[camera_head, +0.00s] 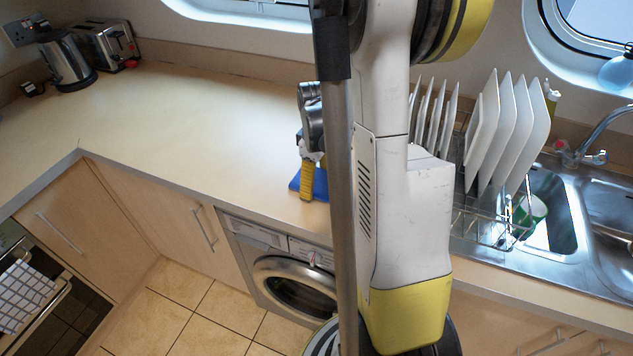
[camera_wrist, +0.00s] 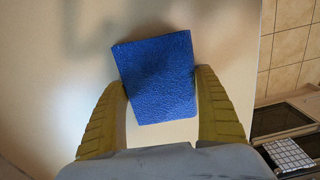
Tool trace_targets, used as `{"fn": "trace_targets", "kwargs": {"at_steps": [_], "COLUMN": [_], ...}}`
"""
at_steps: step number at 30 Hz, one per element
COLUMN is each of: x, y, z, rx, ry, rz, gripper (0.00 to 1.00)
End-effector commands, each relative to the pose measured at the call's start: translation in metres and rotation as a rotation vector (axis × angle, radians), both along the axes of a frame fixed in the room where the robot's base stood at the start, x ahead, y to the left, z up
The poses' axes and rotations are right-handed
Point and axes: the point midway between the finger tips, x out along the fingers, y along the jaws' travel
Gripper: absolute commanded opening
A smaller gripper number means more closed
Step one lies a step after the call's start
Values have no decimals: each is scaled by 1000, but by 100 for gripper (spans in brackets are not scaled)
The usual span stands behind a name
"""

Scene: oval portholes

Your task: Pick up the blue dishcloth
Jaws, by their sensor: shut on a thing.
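The blue dishcloth (camera_wrist: 158,75) is a flat, textured blue square. In the wrist view it lies between the two yellow ridged fingers of my gripper (camera_wrist: 162,108), with its near part between the fingertips. In the head view only a part of the dishcloth (camera_head: 319,184) shows, at the counter's front edge beside my yellow finger. My gripper (camera_head: 308,180) points down there and is shut on the cloth. My arm hides the rest of the cloth and the other finger in that view.
The beige counter (camera_head: 200,110) is clear to the left. A kettle (camera_head: 66,62) and toaster (camera_head: 104,45) stand far left. A rack of plates (camera_head: 507,130) and a sink (camera_head: 553,215) are at the right. A washing machine (camera_head: 285,270) is below the counter.

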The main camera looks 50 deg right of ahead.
Motion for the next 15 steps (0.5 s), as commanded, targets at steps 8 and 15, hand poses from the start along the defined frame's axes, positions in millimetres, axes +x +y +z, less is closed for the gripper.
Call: {"fn": "trace_targets", "kwargs": {"at_steps": [8, 15], "x": [0, 0], "y": [0, 0], "z": [24, 76], "rx": [0, 0], "ry": [0, 0], "rz": [0, 0], "gripper": [61, 61]}}
